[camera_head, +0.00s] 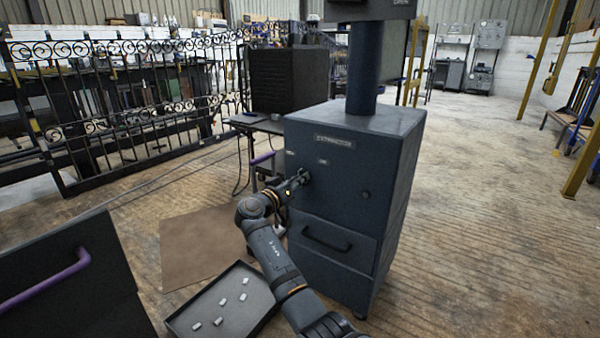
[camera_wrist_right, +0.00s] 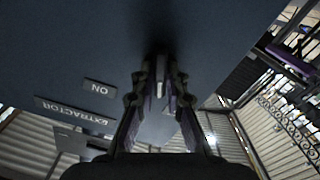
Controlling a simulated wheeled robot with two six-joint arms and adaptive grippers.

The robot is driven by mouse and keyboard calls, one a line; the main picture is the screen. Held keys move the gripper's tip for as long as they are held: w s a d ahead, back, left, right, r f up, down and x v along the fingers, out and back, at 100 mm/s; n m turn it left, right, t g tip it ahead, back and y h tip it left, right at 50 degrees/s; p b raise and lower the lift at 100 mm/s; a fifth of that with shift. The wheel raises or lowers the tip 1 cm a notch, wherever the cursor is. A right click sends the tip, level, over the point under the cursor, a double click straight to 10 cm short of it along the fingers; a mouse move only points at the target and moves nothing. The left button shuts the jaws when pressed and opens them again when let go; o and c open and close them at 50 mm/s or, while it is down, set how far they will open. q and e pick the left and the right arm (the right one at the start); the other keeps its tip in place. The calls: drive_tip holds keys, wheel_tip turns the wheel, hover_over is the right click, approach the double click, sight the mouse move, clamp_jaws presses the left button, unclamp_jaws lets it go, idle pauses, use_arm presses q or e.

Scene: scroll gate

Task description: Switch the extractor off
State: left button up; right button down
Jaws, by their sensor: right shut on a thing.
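The extractor (camera_head: 345,200) is a dark blue cabinet with a thick column on top and an "EXTRACTOR" plate (camera_head: 334,141) on its front. Two small labels sit below that plate; the wrist view shows one of them, "ON" (camera_wrist_right: 99,88), upside down. My right gripper (camera_head: 304,176) is at the upper front face, below the labels. In the right wrist view its fingers (camera_wrist_right: 160,77) are shut on a small switch lever (camera_wrist_right: 160,89) at the panel. The fingers hide most of the switch, so its exact position is unclear. My left gripper is not in view.
The cabinet has a drawer handle (camera_head: 326,240) below and a round knob (camera_head: 366,194) at right. A dark panel with a purple handle (camera_head: 45,280) stands at left.

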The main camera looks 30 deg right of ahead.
drive_tip(key=shift+f+n+p, duration=0.1)
drive_tip(key=shift+n+p, duration=1.05)
drive_tip(key=shift+n, duration=0.45)
drive_tip(key=c, duration=1.4)
unclamp_jaws()
drive_tip(key=shift+a, duration=0.1)
drive_tip(key=v, duration=0.7)
drive_tip(key=shift+a, duration=0.25)
drive_tip(key=shift+s+f, duration=0.1)
